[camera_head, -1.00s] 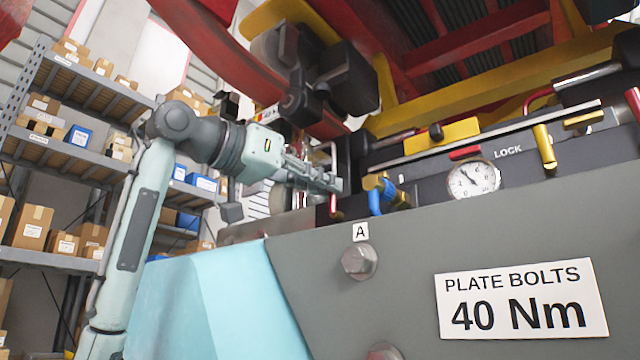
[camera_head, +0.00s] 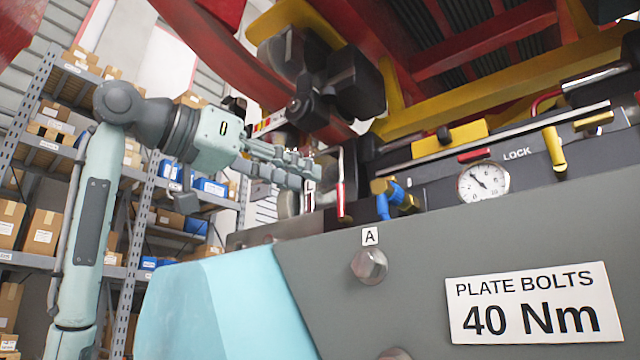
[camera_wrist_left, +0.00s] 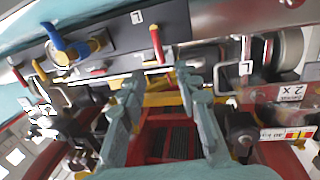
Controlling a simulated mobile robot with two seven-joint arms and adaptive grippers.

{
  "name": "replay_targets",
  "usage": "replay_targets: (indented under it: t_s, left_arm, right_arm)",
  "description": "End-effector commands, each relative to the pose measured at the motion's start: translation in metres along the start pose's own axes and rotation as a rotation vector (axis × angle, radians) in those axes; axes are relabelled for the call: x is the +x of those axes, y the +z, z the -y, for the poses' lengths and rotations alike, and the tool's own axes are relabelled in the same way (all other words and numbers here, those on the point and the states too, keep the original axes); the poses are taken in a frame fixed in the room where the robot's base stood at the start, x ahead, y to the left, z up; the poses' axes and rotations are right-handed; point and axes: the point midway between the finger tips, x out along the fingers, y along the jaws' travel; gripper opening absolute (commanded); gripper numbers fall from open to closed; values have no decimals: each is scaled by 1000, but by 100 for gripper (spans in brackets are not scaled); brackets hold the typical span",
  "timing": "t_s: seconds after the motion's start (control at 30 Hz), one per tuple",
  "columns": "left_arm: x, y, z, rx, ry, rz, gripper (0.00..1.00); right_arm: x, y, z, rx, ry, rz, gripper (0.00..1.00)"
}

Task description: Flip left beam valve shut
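A brass valve (camera_head: 378,187) with a blue handle (camera_head: 383,206) sits on the dark beam right of my left gripper. In the left wrist view the blue handle (camera_wrist_left: 66,42) and brass body (camera_wrist_left: 92,44) are at the upper left, apart from my fingers. My left gripper (camera_head: 322,172) is just left of a red-gripped lever (camera_head: 341,198). In the wrist view its two fingers (camera_wrist_left: 162,88) are spread with nothing between them; the red-gripped lever (camera_wrist_left: 156,45) stands beyond the tips. My right gripper is out of view.
A pressure gauge (camera_head: 484,182) and a yellow lever (camera_head: 555,148) are on the panel at right. A grey plate with a bolt (camera_head: 369,265) and a torque sign (camera_head: 534,304) fills the front. Dark wheels and red rails hang above my gripper.

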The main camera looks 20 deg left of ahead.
Motion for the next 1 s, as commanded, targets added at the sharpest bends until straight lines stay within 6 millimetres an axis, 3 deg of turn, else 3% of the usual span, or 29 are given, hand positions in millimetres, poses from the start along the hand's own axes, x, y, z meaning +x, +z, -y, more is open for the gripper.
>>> replay_targets:
  t_s: [0.1,0.3,1.0]
  left_arm:
    - [-24,0,0,1,-2,-2,32]
    - [-46,0,0,1,-1,0,32]
    - [-50,0,0,0,0,1,32]
  right_arm:
    - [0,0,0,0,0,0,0]
    - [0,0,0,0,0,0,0]
    - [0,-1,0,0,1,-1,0]
